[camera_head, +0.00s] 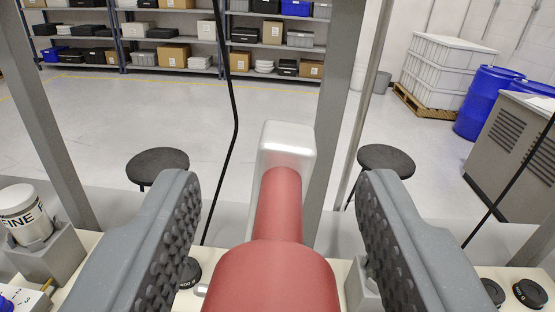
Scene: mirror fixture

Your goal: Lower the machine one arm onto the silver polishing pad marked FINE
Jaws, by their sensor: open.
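My gripper (280,185) is open, with a grey ridged finger on each side of a red handle-like cylinder (278,205). Gaps show between the cylinder and both fingers. The cylinder narrows away from me and meets a rounded silver-white block (288,147); it may belong to the machine's arm, but no label shows on it. A pale silver round pad (20,200) with FINE on its side sits on a grey block (52,255) at the far left, well left of my left finger. My fingers hide parts of the bench.
Black round knobs (530,293) sit on the cream bench at right, and another (190,273) beside the left finger. Grey uprights (340,110) and a black cable (236,125) rise behind. Two dark stools (157,163) stand beyond; open floor lies before the shelves.

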